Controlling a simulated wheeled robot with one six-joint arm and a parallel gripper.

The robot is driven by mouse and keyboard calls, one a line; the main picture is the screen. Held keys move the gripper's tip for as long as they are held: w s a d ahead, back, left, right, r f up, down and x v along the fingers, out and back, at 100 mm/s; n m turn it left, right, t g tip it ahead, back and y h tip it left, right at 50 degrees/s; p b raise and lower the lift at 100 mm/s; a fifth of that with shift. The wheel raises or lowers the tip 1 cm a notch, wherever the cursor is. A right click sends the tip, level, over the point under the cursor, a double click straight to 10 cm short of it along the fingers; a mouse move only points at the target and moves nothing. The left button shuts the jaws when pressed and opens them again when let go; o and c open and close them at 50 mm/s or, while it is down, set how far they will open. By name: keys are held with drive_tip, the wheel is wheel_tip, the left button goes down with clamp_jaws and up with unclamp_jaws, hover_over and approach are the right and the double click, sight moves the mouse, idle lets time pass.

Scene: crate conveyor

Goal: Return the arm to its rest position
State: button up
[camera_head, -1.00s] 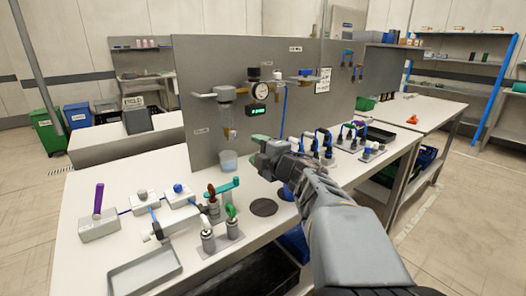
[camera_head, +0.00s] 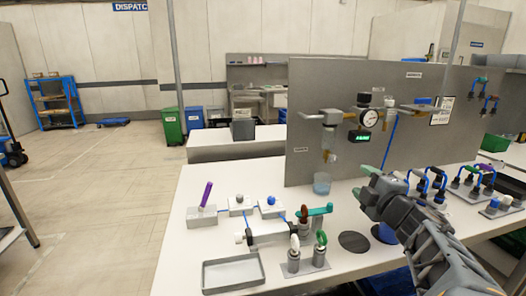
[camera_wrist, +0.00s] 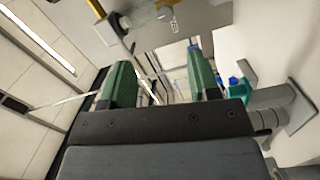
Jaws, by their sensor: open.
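My gripper (camera_head: 376,182) is at the right in the head view, above the white workbench (camera_head: 215,180) and in front of the grey panel. In the wrist view my gripper (camera_wrist: 163,85) shows two green fingers set well apart, with nothing between them. It is open and empty. My grey arm reaches in from the lower right corner of the head view.
A grey panel (camera_head: 310,100) with a gauge (camera_head: 369,118) and green display stands behind the gripper. Valves with green and teal handles (camera_head: 318,210), a purple lever (camera_head: 206,194) and an empty grey tray (camera_head: 232,272) occupy the bench. Open floor (camera_head: 100,190) lies at the left.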

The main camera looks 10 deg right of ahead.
wheel_tip(320, 180, up, 5)
drive_tip(key=s+a+m+g+h+p, duration=0.2)
drive_tip(key=m+g+h+p, duration=0.35)
drive_tip(key=m+p, duration=0.55)
drive_tip(key=s+a+f+m+g+y+p, duration=0.3)
drive_tip(key=s+a+g+p, duration=0.6)
drive_tip(key=s+a, duration=0.3)
drive_tip(key=s+m+y, duration=0.1)
drive_tip(key=m, duration=0.1)
drive_tip(key=shift+s+a+f+m+p, duration=0.15)
drive_tip(key=shift+a+f+m+p, duration=0.15)
drive_tip(key=shift+f, duration=0.1)
